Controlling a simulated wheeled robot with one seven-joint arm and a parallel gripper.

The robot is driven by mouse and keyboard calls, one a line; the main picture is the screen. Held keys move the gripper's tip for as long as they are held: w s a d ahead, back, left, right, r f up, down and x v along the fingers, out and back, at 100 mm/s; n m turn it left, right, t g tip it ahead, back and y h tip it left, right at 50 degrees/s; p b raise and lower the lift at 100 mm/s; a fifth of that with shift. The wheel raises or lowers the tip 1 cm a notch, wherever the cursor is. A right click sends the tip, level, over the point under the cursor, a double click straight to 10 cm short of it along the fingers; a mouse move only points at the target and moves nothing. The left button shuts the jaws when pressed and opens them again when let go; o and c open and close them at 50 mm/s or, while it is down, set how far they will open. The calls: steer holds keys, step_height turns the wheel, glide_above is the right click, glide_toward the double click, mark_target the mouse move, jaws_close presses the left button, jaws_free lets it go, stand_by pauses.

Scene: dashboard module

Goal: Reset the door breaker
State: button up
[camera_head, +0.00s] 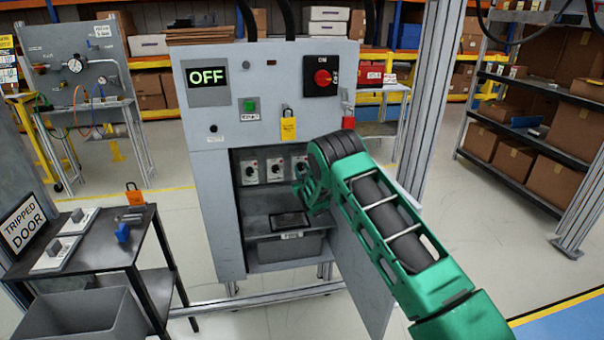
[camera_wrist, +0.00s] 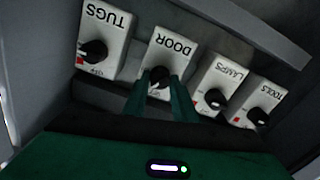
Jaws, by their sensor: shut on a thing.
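The door breaker is a white block labelled DOOR (camera_wrist: 172,47) with a black knob. It sits in a row inside the open cabinet (camera_head: 216,190), and the wrist view shows it upside down. My gripper (camera_wrist: 160,80) is shut on the black knob of the door breaker, with a green finger on each side. In the head view the green wrist reaches into the cabinet in front of the breaker row and hides part of it. The knob's exact angle is hard to tell between the fingers. The cabinet's display (camera_head: 208,77) reads OFF.
The tugs breaker (camera_wrist: 104,40), lamps breaker (camera_wrist: 217,85) and tools breaker (camera_wrist: 255,105) stand close beside the door breaker. A dark tablet-like object (camera_head: 290,221) lies on the shelf below. A side table (camera_head: 85,258) holds a "TRIPPED DOOR" sign (camera_head: 24,225) and an orange padlock (camera_head: 134,196).

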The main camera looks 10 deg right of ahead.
steer(key=n, duration=0.6)
steer(key=shift+a+f, duration=0.1)
steer(key=shift+a, duration=0.15)
stand_by(0.5)
steer(key=o, duration=0.9)
steer(key=shift+o, duration=0.7)
steer(key=s, duration=1)
steer(key=shift+s, duration=0.35)
